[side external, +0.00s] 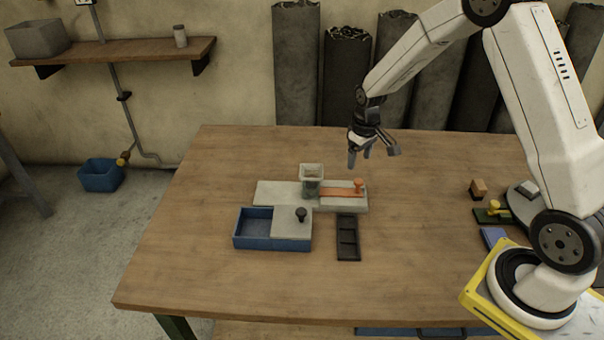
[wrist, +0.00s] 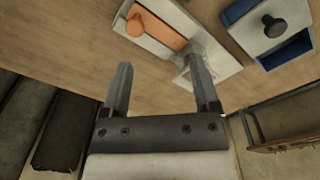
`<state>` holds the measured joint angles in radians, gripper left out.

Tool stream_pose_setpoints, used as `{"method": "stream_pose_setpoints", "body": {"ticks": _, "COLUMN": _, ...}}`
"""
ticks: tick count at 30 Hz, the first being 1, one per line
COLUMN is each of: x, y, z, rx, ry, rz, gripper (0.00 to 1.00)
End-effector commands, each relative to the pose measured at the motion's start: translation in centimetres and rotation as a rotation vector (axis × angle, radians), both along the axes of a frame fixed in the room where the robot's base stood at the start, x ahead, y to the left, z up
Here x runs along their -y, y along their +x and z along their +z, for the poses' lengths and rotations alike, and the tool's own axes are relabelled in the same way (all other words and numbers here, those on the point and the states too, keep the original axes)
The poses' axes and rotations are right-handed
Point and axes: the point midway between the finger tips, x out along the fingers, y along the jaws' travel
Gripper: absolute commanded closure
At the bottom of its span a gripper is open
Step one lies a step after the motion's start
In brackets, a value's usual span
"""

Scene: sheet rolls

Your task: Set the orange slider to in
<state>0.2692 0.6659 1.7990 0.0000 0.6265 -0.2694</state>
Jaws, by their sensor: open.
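The orange slider (side external: 341,192) is a flat orange strip with an upright orange knob (side external: 358,185) at its right end. It lies in a pale grey block (side external: 275,193) on the table, and the strip runs left toward a small square hopper (side external: 312,172). In the wrist view the orange knob (wrist: 135,26) and strip (wrist: 162,30) show at the top. My gripper (side external: 370,158) is above the table, behind and above the knob and apart from it. Its jaws are open and empty, and both fingers (wrist: 162,80) show in the wrist view.
In front of the block is a blue box (side external: 240,240) with a grey lid (side external: 290,228) and black knob. A black tray (side external: 348,238) lies to its right. Small items, including a yellow-knobbed piece (side external: 493,210), sit near my base. The table's left side is clear.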

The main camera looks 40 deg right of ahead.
Motion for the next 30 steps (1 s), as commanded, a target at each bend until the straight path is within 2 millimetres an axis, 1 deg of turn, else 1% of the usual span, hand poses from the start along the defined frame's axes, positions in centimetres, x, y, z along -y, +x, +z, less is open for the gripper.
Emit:
{"method": "stream_pose_setpoints", "body": {"ticks": 1, "x": 1.0, "y": 0.5, "z": -0.9, "rx": -0.013, "ry": 0.003, "rz": -0.004, "gripper": 0.21}}
{"method": "stream_pose_setpoints", "body": {"ticks": 3, "x": 2.1, "y": 1.2, "z": -1.7, "rx": -0.023, "ry": 0.005, "rz": -0.003, "gripper": 0.21}}
{"method": "stream_pose_setpoints", "body": {"ticks": 6, "x": 3.3, "y": 1.8, "z": -2.8, "rx": -0.037, "ry": 0.009, "rz": -0.003, "gripper": 0.21}}
{"method": "stream_pose_setpoints", "body": {"ticks": 10, "x": 4.2, "y": 2.3, "z": -3.5, "rx": -0.046, "ry": 0.012, "rz": -0.001, "gripper": 0.21}}
{"method": "stream_pose_setpoints", "body": {"ticks": 14, "x": 4.5, "y": 2.3, "z": -3.8, "rx": -0.05, "ry": 0.014, "rz": -0.001, "gripper": 0.21}}
{"method": "stream_pose_setpoints", "body": {"ticks": 19, "x": 4.5, "y": 2.4, "z": -3.9, "rx": -0.05, "ry": 0.014, "rz": 0.0, "gripper": 0.21}}
{"method": "stream_pose_setpoints", "body": {"ticks": 23, "x": 4.5, "y": 2.4, "z": -4.3, "rx": -0.049, "ry": 0.014, "rz": 0.0, "gripper": 0.21}}
{"method": "stream_pose_setpoints", "body": {"ticks": 26, "x": 4.5, "y": 2.4, "z": -5.0, "rx": -0.049, "ry": 0.014, "rz": 0.0, "gripper": 0.21}}
{"method": "stream_pose_setpoints", "body": {"ticks": 30, "x": 4.5, "y": 2.3, "z": -6.3, "rx": -0.051, "ry": 0.014, "rz": 0.0, "gripper": 0.21}}
